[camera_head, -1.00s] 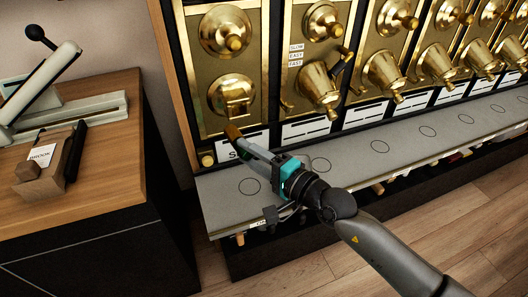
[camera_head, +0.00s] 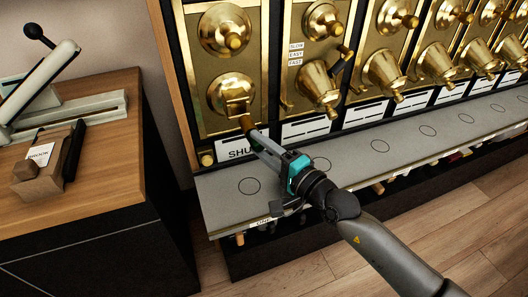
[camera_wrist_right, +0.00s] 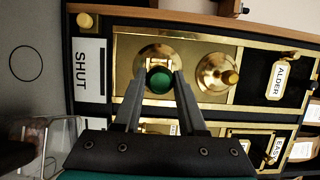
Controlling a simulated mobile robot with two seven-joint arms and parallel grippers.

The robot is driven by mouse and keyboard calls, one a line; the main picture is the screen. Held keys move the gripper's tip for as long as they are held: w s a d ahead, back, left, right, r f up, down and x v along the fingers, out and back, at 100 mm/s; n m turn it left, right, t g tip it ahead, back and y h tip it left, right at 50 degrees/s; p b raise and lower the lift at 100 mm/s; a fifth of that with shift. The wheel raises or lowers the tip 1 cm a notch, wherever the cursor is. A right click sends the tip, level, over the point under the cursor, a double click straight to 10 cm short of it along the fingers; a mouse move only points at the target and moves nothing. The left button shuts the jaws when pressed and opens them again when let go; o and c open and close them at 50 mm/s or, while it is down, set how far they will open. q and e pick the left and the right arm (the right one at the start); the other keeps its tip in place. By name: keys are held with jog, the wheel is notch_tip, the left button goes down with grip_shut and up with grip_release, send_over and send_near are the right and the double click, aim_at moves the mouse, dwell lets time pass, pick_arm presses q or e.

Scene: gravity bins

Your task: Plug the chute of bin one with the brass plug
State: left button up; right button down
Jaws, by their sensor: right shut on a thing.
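Bin one is the leftmost brass panel in the head view, above the SHUT card (camera_head: 237,149). My right gripper (camera_head: 251,132) is shut on the brass plug (camera_head: 246,122), just below the spout. In the right wrist view the plug shows a green round end (camera_wrist_right: 160,82) between the fingertips (camera_wrist_right: 158,78), in line with the spout. I cannot tell whether plug and spout touch. My left gripper is not in view.
A grey shelf (camera_head: 221,205) with printed circles runs below the bins. More brass bins with handles (camera_head: 327,85) stand to the right. At left a wooden-topped cabinet (camera_head: 98,120) carries a lever device (camera_head: 38,85) and a carded block (camera_head: 42,165).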

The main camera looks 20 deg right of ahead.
aim_at(246, 119)
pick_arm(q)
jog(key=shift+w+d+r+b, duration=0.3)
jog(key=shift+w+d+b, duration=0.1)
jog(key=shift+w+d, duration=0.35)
pick_arm(e)
jog(key=shift+w, duration=1.7)
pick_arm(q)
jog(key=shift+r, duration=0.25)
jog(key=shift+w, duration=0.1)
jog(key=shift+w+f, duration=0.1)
pick_arm(e)
jog(key=shift+w, duration=0.2)
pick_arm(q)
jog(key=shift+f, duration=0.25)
pick_arm(e)
jog(key=shift+w, duration=0.6)
pick_arm(q)
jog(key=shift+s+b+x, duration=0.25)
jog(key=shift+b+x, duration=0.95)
jog(key=shift+b, duration=0.2)
pick_arm(e)
jog(key=shift+w+a, duration=0.15)
jog(key=shift+w, duration=2.55)
